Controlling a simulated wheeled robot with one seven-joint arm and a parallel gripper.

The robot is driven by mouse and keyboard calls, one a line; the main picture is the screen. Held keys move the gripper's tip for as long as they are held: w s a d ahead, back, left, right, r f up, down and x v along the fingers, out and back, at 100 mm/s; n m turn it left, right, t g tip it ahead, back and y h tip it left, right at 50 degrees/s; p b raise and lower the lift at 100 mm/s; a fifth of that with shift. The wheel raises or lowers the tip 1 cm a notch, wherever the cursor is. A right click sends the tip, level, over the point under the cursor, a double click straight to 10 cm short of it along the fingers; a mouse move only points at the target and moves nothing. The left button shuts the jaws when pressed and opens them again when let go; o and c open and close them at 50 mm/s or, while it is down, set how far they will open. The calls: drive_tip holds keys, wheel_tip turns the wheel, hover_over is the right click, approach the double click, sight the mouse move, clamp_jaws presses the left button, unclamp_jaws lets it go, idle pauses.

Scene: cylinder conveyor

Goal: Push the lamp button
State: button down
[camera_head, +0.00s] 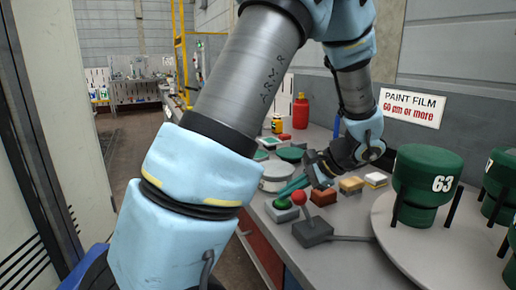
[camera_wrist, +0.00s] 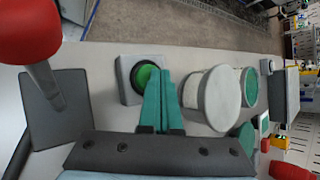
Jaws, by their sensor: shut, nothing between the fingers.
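The lamp button is a green round button (camera_head: 282,204) on a small grey box (camera_head: 283,214) near the table's front edge. In the wrist view the green button (camera_wrist: 146,76) sits in a dark ring on its grey box (camera_wrist: 126,92). My gripper (camera_head: 281,195) has teal fingers that are shut and empty, with their tips at the button. In the wrist view my gripper (camera_wrist: 161,72) covers the right part of the button and ring. I cannot tell whether the tips touch the button.
A red-knobbed lever (camera_head: 299,198) stands on a dark base (camera_head: 313,232) close to the button's right. Round tins (camera_head: 276,179) stand behind the gripper. A green "63" drum (camera_head: 428,178) stands on a round platform (camera_head: 408,240).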

sight(287, 202)
idle(0.3)
drive_tip(key=shift+r+p, duration=0.75)
drive_tip(key=shift+r, duration=0.15)
wheel_tip(287, 202, up, 6)
drive_tip(key=p, duration=0.4)
drive_tip(key=shift+p, duration=0.4)
